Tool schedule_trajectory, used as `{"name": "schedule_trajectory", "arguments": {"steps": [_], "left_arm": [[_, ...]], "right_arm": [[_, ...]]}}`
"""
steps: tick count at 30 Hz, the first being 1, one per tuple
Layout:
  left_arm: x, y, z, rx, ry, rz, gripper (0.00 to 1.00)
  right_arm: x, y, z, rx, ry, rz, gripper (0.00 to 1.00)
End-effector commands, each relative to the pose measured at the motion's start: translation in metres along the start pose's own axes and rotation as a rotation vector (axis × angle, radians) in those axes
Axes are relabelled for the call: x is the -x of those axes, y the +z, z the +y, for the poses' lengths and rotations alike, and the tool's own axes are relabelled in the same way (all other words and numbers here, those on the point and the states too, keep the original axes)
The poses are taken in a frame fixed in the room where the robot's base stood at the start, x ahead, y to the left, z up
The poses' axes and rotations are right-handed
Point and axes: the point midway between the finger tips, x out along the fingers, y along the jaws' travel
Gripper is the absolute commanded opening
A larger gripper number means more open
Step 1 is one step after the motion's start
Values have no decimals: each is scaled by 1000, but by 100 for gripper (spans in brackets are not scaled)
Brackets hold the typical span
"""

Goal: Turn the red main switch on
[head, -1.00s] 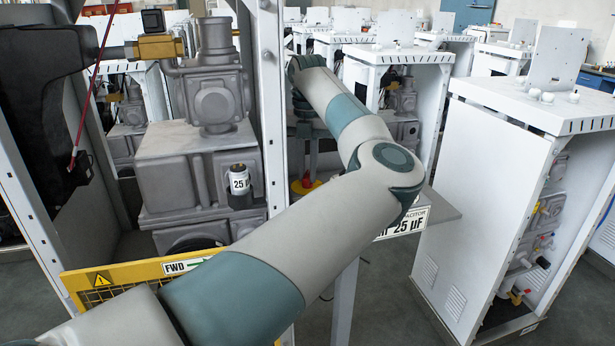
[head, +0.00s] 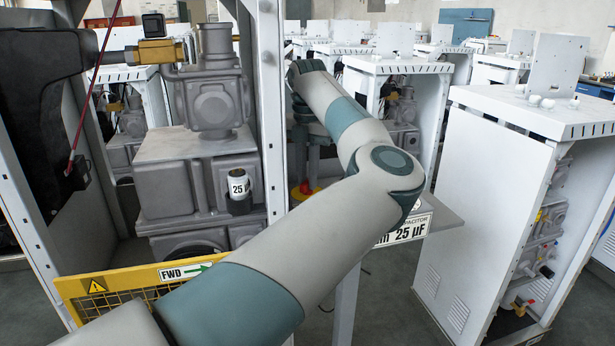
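A red knob on a yellow base (head: 306,188), which looks like the main switch, shows small behind the white frame post. The post and my forearm cover part of it, and its setting cannot be read. My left arm comes in from the lower left, bends at the middle and reaches back to the post. My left gripper (head: 312,168) hangs downward in the shade just above the red knob. Its fingers are dark and partly hidden, so whether they are open or touching the knob cannot be told. My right gripper is not in view.
A white post (head: 271,110) stands close left of the gripper. A yellow guard (head: 100,290) lies low left. A shelf (head: 440,222) and white cabinet (head: 480,200) stand right.

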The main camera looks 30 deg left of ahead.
Motion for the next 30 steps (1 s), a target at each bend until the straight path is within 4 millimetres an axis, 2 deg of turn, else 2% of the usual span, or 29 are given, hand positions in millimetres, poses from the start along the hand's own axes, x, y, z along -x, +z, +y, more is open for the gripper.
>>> {"name": "schedule_trajectory", "arguments": {"steps": [1,2,11,17,23,30], "left_arm": [[2,0,0,0,1,-2,27],[1,0,0,0,1,-2,31],[1,0,0,1,0,0,31],[8,0,0,0,0,-1,31],[32,0,0,0,1,-2,31],[78,1,1,-1,1,-3,31]], "right_arm": [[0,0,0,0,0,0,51],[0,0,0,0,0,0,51],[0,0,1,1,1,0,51],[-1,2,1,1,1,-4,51],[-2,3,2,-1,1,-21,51],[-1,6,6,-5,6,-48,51]]}}
